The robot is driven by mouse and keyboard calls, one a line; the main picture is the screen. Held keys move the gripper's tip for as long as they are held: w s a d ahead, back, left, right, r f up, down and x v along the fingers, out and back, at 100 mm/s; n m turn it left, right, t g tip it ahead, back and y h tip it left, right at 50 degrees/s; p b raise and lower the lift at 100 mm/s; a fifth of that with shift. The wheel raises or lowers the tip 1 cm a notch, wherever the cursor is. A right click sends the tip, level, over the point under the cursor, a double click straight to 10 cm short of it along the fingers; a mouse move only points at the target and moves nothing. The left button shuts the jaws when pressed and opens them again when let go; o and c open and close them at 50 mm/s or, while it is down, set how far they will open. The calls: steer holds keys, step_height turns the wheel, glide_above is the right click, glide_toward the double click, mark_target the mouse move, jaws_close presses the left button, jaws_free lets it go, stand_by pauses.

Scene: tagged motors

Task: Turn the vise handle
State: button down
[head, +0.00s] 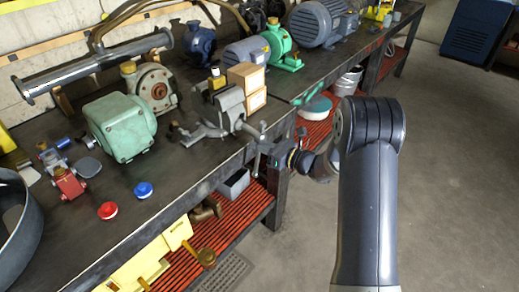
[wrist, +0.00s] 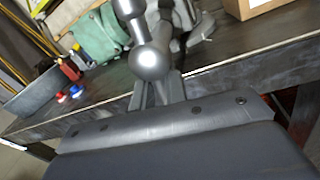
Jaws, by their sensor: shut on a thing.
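The grey vise (head: 232,103) stands near the front edge of the workbench, beside two cardboard boxes. In the wrist view its handle (wrist: 148,63) shows as a grey bar with a large ball end, close in front of my gripper. My gripper (head: 264,152) is at the bench's front edge, just in front of the vise, with my arm reaching in from the right. In the wrist view the fingers (wrist: 155,92) are shut on the handle, just below the ball. The exact contact between fingers and bar is partly hidden.
Two cardboard boxes (head: 246,78) sit right behind the vise. A green gearbox (head: 121,126) and red and blue caps (head: 143,190) are to its left. Green and grey motors (head: 317,24) stand farther back. A red slatted lower shelf (head: 235,210) runs below; open floor lies right.

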steer(key=shift+w+d+f+n+b, duration=0.15)
steer(key=shift+f+n+b, duration=0.1)
steer(key=shift+n+b, duration=0.5)
steer(key=shift+r+n+b, duration=0.2)
steer(key=shift+n+b, duration=0.05)
steer(key=shift+b, duration=0.4)
steer(key=c, duration=1.5)
jaws_free()
steer(key=b+v, duration=0.1)
steer(key=v, duration=0.9)
steer(key=shift+d+r, duration=0.3)
steer(key=shift+d, duration=0.1)
steer(key=shift+a, duration=0.1)
